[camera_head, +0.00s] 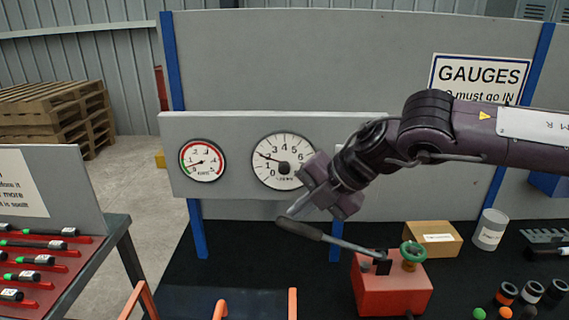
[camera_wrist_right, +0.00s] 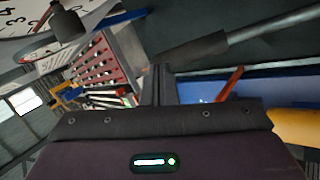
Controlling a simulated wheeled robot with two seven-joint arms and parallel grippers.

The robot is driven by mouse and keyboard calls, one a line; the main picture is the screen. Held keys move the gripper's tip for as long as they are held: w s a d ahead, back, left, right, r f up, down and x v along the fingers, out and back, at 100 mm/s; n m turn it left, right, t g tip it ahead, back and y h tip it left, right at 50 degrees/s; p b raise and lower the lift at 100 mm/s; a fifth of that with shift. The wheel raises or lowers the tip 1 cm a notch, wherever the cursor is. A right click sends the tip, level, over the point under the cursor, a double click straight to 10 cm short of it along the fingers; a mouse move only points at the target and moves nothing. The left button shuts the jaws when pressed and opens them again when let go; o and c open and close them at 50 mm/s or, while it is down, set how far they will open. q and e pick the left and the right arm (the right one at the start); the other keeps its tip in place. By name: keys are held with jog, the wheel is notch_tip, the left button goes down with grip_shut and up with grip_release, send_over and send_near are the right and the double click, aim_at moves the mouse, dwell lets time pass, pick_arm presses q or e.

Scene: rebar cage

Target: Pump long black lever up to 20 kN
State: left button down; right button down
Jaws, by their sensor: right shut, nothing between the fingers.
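The long lever has a black handle (camera_head: 300,229) and a grey rod, sloping down right to a red pump box (camera_head: 393,292) on the black table. My right gripper (camera_head: 295,209) is shut and empty, just above the handle's left end; whether they touch is unclear. The right wrist view shows the shut fingers (camera_wrist_right: 166,84) beside the black handle (camera_wrist_right: 192,48). The large white gauge (camera_head: 285,143) has its needle pointing upper left, near the low numbers; its units are too small to read. A smaller gauge (camera_head: 202,160) has a green and red arc. My left gripper is out of view.
A green handwheel (camera_head: 413,252) tops the pump box. A cardboard box (camera_head: 433,238) and a white can (camera_head: 490,229) stand behind it to the right. Orange uprights (camera_head: 292,303) stand at the front edge. A side table (camera_head: 100,246) with red trays is at left.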

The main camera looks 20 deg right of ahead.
jog(key=shift+f, duration=0.1)
dwell(0.5)
jog(key=shift+w+a+f+b, duration=0.15)
jog(key=shift+a+f+b, duration=0.15)
jog(key=shift+f+b, duration=0.25)
jog(key=shift+a+f+b, duration=0.1)
jog(key=shift+f+b, duration=0.3)
jog(key=shift+f, duration=0.05)
jog(key=shift+r+p, duration=0.45)
jog(key=shift+r, duration=0.1)
jog(key=shift+d+r+p, duration=0.4)
jog(key=shift+r+p, duration=0.1)
jog(key=shift+r, duration=0.15)
jog(key=shift+s+f, duration=0.1)
jog(key=shift+s, duration=0.1)
jog(key=shift+w, duration=0.1)
